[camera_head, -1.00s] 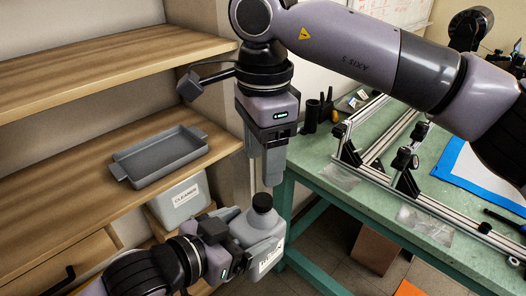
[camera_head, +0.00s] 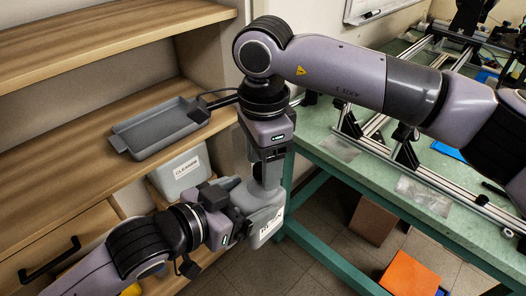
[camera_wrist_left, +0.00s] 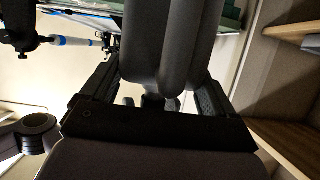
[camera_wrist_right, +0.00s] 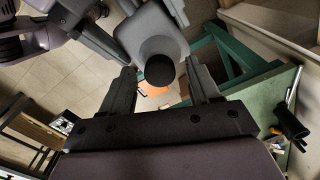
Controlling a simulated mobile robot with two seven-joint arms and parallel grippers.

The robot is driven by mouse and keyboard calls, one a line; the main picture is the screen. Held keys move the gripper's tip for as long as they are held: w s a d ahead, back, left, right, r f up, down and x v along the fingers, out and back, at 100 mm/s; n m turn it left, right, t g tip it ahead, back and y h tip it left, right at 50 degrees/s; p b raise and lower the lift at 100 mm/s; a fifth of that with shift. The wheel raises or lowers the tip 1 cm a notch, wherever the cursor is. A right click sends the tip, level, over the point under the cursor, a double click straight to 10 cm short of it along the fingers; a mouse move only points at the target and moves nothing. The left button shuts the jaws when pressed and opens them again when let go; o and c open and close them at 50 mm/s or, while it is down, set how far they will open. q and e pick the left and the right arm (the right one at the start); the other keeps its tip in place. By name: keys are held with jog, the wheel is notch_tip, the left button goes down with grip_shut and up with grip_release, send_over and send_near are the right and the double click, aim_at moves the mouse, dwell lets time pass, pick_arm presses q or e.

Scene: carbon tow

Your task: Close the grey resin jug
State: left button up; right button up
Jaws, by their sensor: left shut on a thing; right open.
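The grey resin jug (camera_head: 258,200) is held upright in the air in front of the shelf, its white label (camera_head: 271,228) facing the bench side. My left gripper (camera_head: 232,204) is shut on it from the left; in the left wrist view the grey jug body (camera_wrist_left: 172,40) fills the space between the fingers. My right gripper (camera_head: 267,180) points straight down over the jug's top and is open. In the right wrist view the black cap (camera_wrist_right: 160,70) sits on top of the jug, between the finger ends and apparently untouched. In the head view the right fingers hide the cap.
A grey tray (camera_head: 160,128) lies on the wooden shelf (camera_head: 70,165). A grey container labelled CLEANER (camera_head: 182,172) stands below it. The green bench (camera_head: 335,160) with metal rails is to the right. An orange panel (camera_head: 408,275) is near the floor.

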jog(key=c, duration=1.1)
jog(key=m, duration=1.1)
jog(key=o, duration=1.2)
jog(key=shift+o, duration=0.2)
jog(key=shift+r, duration=0.1)
notch_tip(320, 180, up, 12)
